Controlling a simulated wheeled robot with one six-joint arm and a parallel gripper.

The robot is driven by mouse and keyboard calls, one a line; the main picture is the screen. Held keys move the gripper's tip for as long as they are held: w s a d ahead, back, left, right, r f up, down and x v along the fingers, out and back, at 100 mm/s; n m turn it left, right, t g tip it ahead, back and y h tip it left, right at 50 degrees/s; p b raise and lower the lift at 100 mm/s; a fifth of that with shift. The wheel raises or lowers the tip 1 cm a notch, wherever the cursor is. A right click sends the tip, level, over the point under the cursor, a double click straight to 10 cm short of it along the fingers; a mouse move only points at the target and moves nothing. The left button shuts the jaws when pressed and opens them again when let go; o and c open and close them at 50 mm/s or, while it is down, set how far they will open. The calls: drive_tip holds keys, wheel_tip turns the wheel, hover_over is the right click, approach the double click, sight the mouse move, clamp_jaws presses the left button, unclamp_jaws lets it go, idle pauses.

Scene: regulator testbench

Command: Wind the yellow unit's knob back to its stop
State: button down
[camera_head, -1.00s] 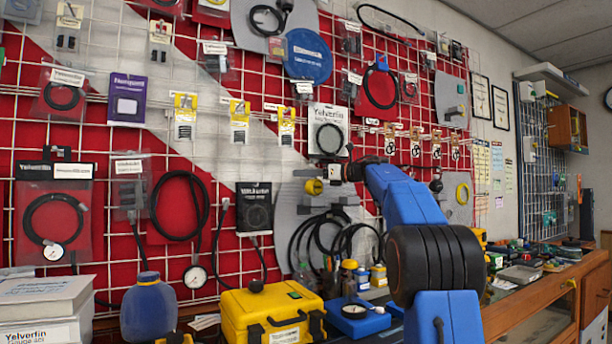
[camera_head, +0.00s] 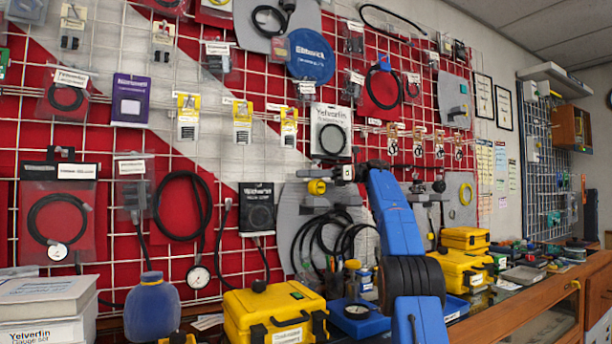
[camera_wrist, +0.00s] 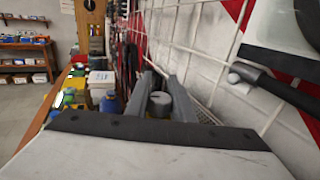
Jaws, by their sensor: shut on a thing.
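The yellow unit (camera_head: 317,187) is a small rounded yellow body in front of the grey panel on the wall grid, left of my gripper in the head view. My gripper (camera_head: 328,174) is at the unit, at the end of my blue arm. In the wrist view my two grey fingers (camera_wrist: 160,94) stand on either side of a round grey knob (camera_wrist: 160,103) and are shut on it. A little yellow shows below the knob. The knob's markings and its stop cannot be made out.
Black hoses (camera_head: 322,232) hang just below the gripper. A yellow case (camera_head: 262,306), a blue bottle (camera_head: 151,304) and a blue gauge tray (camera_head: 356,318) stand on the counter below. More yellow cases (camera_head: 463,240) stand to the right. The grid wall is close behind.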

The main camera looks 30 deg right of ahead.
drive_tip(key=shift+g, duration=0.3)
drive_tip(key=c, duration=1.5)
unclamp_jaws()
drive_tip(key=shift+s+d, duration=0.1)
